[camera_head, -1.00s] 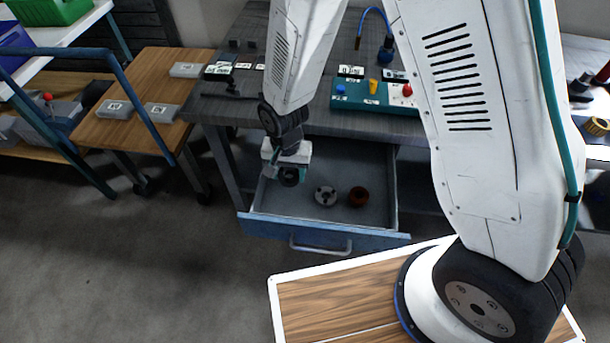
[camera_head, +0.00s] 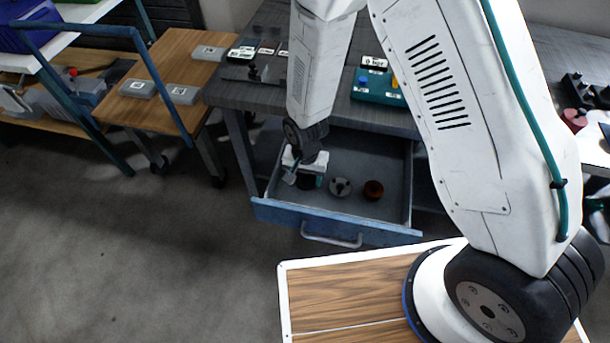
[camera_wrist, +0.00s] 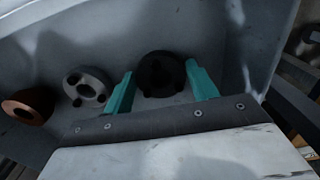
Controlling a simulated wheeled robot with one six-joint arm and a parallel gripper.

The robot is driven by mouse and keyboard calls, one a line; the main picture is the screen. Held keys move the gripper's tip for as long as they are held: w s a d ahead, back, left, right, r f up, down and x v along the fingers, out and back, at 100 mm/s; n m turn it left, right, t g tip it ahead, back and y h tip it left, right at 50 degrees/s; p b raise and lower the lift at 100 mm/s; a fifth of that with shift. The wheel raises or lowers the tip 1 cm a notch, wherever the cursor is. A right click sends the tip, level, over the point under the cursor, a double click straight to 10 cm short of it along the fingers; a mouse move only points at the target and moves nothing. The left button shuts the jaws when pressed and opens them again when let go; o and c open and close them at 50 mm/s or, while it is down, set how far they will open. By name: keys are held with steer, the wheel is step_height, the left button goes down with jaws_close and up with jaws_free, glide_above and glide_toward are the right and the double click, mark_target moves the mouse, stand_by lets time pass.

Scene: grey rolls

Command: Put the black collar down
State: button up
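The black collar (camera_wrist: 161,74) lies in the open drawer (camera_head: 385,208), seemingly on its floor, between the teal fingertips of my gripper (camera_wrist: 160,72) in the wrist view. The fingers stand on either side of it with a narrow gap at each side, so my gripper looks open around it. In the head view my gripper (camera_head: 307,180) is low in the left part of the drawer, and the collar shows only as a dark shape under it.
A grey collar (camera_wrist: 87,87) and a brown collar (camera_wrist: 30,106) lie in the drawer beside the black one; the grey one is nearer. The drawer's walls and blue front (camera_head: 335,223) bound the space. The workbench top (camera_head: 255,85) is above it.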

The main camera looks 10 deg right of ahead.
steer(key=shift+o, duration=1.2)
step_height(320, 180, up, 13)
steer(key=s+d+r+n, duration=0.1)
steer(key=s+d+r, duration=0.1)
steer(key=d+r, duration=0.55)
steer(key=s+d+r+n, duration=0.15)
steer(key=d+r, duration=0.25)
steer(key=r, duration=0.7)
steer(key=s+d+r, duration=0.4)
steer(key=s+r, duration=0.1)
steer(key=s, duration=0.3)
steer(key=s+d+r+n+t, duration=0.1)
steer(key=s+d+r, duration=0.4)
steer(key=s, duration=0.3)
steer(key=shift+s+r, duration=0.15)
steer(key=shift+r, duration=0.2)
